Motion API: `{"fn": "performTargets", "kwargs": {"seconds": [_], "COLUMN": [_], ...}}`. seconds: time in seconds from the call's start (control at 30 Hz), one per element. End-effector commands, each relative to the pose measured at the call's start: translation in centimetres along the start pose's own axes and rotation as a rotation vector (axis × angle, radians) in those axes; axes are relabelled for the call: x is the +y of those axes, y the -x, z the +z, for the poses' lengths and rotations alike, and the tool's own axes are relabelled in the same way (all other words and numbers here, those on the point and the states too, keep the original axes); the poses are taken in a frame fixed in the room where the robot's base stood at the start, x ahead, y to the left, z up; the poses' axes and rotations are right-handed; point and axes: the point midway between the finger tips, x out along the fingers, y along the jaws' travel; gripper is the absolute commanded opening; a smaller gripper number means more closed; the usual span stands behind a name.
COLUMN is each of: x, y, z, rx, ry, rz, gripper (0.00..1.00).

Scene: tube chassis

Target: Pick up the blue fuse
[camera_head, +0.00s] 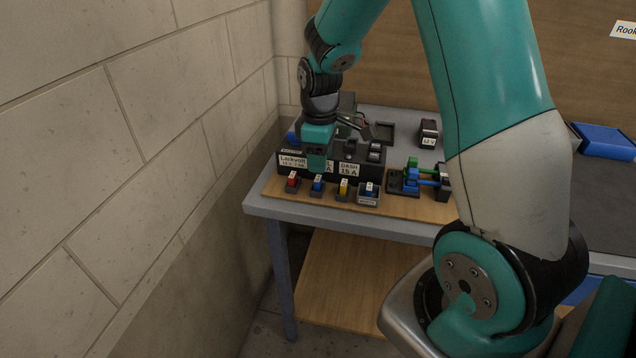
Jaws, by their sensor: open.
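A small blue fuse (317,185) stands in a dark holder in the front row on the wooden board (420,208). A second small blue piece (369,189) sits in a labelled grey box further right in the same row. My gripper (316,168) points down in front of the black fuse block and appears just above the first blue fuse. It is open. The gap between its fingers is hard to make out, and I cannot tell whether a finger touches the fuse.
A red fuse (292,181) stands left and a yellow fuse (343,188) right of the blue one, both close. Green and blue levers (425,177) are to the right. A brick wall (130,150) bounds the left.

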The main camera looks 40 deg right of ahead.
Motion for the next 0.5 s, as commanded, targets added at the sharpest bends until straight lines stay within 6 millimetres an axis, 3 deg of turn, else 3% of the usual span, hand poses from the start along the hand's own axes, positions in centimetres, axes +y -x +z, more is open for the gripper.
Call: {"fn": "performTargets", "kwargs": {"seconds": [0.17,0.5], "x": [0.0,0.2], "y": [-1.1,-5.6], "z": [-0.1,-0.5], "rx": [-0.001,-0.001], "ry": [0.000,0.000], "rz": [-0.002,-0.002], "gripper": [0.45,0.45]}}
